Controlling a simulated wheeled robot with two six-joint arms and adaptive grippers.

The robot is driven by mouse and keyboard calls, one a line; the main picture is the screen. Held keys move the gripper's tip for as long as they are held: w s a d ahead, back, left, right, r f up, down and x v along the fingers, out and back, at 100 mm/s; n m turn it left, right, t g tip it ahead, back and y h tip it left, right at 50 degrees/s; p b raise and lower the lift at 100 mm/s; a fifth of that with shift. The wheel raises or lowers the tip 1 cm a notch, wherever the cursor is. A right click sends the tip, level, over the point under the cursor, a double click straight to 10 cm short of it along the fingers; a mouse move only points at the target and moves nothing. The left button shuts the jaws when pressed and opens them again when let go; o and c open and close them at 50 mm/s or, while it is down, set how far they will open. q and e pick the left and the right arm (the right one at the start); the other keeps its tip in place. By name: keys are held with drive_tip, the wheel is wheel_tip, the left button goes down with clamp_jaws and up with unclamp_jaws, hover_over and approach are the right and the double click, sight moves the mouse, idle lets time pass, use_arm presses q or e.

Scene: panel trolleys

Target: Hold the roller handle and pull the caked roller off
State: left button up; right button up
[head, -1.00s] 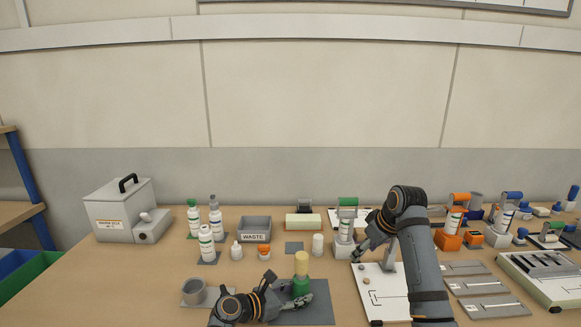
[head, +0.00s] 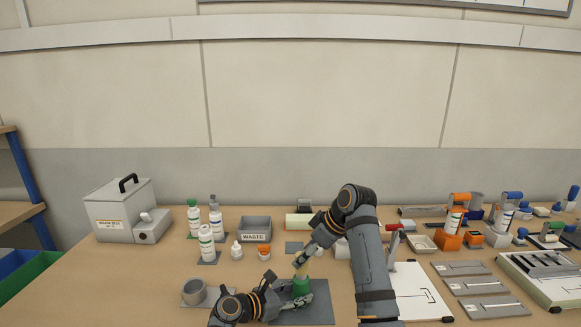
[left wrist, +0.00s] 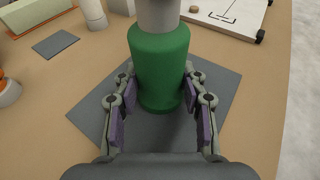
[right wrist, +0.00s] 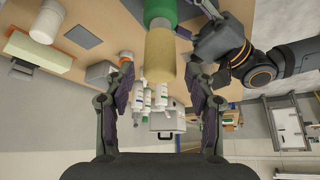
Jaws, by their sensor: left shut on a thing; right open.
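The green roller handle (head: 301,287) stands upright on a dark grey mat (head: 318,317). My left gripper (head: 298,299) is shut on it low down. The left wrist view shows the purple pads on both sides of the green handle (left wrist: 160,65). The caked roller, a tan-yellow cylinder (right wrist: 161,58), sits on the handle's end. My right gripper (right wrist: 163,92) is open, with its fingers on either side of the roller and gaps to it. In the head view the right gripper (head: 303,258) hides most of the roller.
A grey WASTE bin (head: 254,236) stands behind, among white bottles (head: 206,244). A grey cup (head: 194,292) is left of my left gripper. A white panel (head: 420,290) lies to the right.

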use_arm(q)
drive_tip(key=shift+f, duration=0.1)
use_arm(e)
drive_tip(key=shift+x, duration=1.25)
clamp_jaws()
drive_tip(key=shift+r, duration=0.15)
drive_tip(key=shift+r, duration=0.85)
drive_tip(key=shift+r, duration=2.9)
